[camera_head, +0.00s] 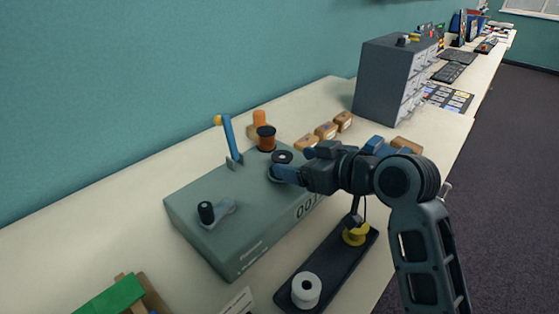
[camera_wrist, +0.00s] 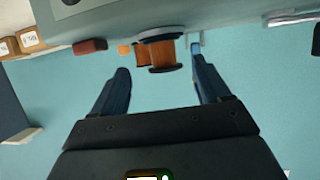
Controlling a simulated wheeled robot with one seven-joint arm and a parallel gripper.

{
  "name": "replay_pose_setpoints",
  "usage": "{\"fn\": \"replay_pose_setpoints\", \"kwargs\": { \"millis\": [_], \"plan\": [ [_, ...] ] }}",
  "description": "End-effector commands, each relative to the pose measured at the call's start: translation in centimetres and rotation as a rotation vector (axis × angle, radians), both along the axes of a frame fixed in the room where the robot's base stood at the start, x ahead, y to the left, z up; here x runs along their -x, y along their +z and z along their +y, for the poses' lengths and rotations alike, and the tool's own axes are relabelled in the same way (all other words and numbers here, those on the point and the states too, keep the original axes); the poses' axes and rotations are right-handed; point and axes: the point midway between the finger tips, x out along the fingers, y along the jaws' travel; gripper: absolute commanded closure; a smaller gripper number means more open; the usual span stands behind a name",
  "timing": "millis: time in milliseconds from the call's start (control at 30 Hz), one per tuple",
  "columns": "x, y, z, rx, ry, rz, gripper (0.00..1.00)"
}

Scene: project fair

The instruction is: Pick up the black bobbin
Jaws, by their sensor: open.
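A black round piece with a pale centre (camera_head: 282,157), which looks like the black bobbin, sits on top of the grey-green machine (camera_head: 235,185) near its far right corner. My gripper (camera_head: 280,172) is open at this corner, right beside the black piece and partly covering it. In the wrist view my open, empty gripper (camera_wrist: 160,85) points toward a copper-wound spool with dark flanges (camera_wrist: 165,52), beyond the fingertips. A dark disc (camera_wrist: 160,34) overlaps it there; I cannot tell if this is the black bobbin. The spool stands behind in the head view (camera_head: 266,138).
A blue lever (camera_head: 229,134) and a black-knobbed crank (camera_head: 207,212) stick up from the machine. A dark tray (camera_head: 327,262) holds a white spool (camera_head: 306,288) and a yellow spool (camera_head: 356,235). Small wooden blocks (camera_head: 325,130) and a grey drawer cabinet (camera_head: 385,80) stand behind.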

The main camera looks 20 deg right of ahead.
Motion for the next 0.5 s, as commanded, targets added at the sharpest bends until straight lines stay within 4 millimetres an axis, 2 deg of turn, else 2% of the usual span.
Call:
{"fn": "replay_pose_setpoints", "kwargs": {
  "millis": [300, 500],
  "plan": [
    [-3.5, -1.6, 1.7, -0.001, 0.001, 0.001, 0.24],
    [-4.3, -2.0, 2.0, -0.001, 0.000, 0.000, 0.24]
  ]
}}
